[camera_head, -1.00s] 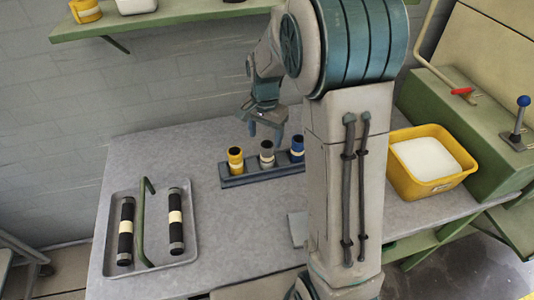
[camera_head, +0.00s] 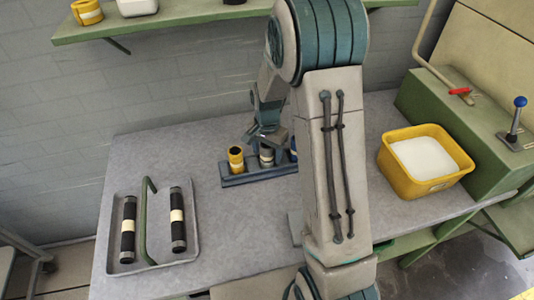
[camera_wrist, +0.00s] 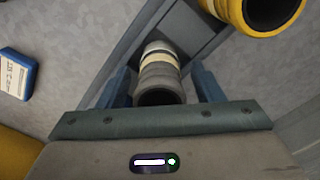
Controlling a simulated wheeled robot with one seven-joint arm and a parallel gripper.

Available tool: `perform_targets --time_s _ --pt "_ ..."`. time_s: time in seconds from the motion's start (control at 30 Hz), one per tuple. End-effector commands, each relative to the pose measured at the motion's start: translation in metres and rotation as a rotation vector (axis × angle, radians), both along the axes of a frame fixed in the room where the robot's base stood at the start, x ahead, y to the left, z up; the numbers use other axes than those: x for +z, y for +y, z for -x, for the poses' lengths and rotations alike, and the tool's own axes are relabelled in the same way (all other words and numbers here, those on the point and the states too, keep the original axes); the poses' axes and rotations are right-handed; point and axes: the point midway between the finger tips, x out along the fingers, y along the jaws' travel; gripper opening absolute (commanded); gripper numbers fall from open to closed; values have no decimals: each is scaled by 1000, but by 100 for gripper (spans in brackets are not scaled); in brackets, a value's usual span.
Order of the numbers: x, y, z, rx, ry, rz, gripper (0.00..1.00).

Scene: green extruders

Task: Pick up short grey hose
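The short grey hose (camera_head: 266,157) stands upright in a dark blue-grey rack (camera_head: 250,175), between a yellow hose and a blue one. In the wrist view the grey hose (camera_wrist: 160,78), with its pale band, lies between the two blue fingers of my gripper (camera_wrist: 160,88). The fingers are open, one on each side, with a narrow gap to the hose. In the head view my gripper (camera_head: 268,139) is right at the hose's top and partly covers it.
The yellow hose (camera_head: 236,159) stands close to the left; the blue hose (camera_head: 293,149) is mostly behind my arm. A tray (camera_head: 190,248) with two black hoses is at the left. A yellow bin (camera_head: 430,183) stands at the right.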

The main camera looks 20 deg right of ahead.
Motion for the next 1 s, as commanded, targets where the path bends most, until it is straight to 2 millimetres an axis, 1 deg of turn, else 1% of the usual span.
perform_targets --time_s 0.03,0.13,0.17,0.23,0.27,0.43,0.57,0.67,0.9,1.0 --pt "0 0 0 0 0 0 45" --pt "0 0 0 0 0 0 17" --pt "0 0 0 0 0 0 14" --pt "0 0 0 0 0 0 14" --pt "0 0 0 0 0 0 10" --pt "2 0 0 0 -1 0 10" --pt "12 0 -1 1 -4 0 10" --pt "28 0 -1 1 -6 0 10" --pt "75 0 -1 0 -6 0 10" --pt "89 -2 0 -7 -5 1 10"
